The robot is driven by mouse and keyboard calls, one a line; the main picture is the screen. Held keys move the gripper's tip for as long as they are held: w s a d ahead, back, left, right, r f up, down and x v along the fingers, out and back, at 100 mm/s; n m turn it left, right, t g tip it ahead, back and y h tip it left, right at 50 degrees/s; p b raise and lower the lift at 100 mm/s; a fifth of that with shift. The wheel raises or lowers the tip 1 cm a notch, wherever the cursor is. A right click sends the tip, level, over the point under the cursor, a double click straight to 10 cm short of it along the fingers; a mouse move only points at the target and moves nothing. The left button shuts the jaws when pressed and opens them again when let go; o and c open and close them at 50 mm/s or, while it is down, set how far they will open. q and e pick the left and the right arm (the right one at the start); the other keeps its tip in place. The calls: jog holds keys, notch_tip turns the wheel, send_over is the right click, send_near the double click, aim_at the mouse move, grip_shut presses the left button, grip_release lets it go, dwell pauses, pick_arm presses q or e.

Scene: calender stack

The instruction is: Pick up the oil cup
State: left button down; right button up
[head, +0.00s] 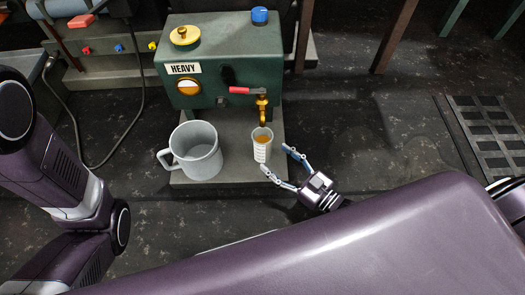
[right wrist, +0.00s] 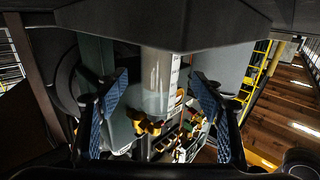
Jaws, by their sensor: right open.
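The oil cup (head: 262,146) is a small translucent cup with marks on its side and amber oil inside. It stands upright under the brass tap (head: 262,105) of the green machine. In the right wrist view the cup (right wrist: 158,75) shows between the two blue finger pads. My right gripper (head: 277,158) is open, with its fingers spread just to the right of and in front of the cup. It does not hold the cup; whether a finger touches it I cannot tell. My left arm shows at the left, but its gripper is out of view.
A large grey mug (head: 197,152) stands left of the cup on the same grey base (head: 230,176). The green machine (head: 215,62), labelled HEAVY, has a red lever (head: 245,91) above the cup. A metal floor grate (head: 494,130) lies at the right. The floor between them is clear.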

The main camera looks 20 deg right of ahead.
aim_at(269, 152)
jog(key=shift+x, duration=0.8)
jog(key=b+x, duration=0.2)
jog(key=x, duration=0.2)
jog(key=shift+w+a+b, duration=0.1)
jog(key=shift+w+b, duration=0.05)
jog(key=shift+b, duration=0.25)
jog(key=shift+w+a+r, duration=0.15)
jog(key=shift+w, duration=0.15)
jog(key=c, duration=1.4)
jog(key=shift+c, duration=0.2)
jog(key=shift+r, duration=0.25)
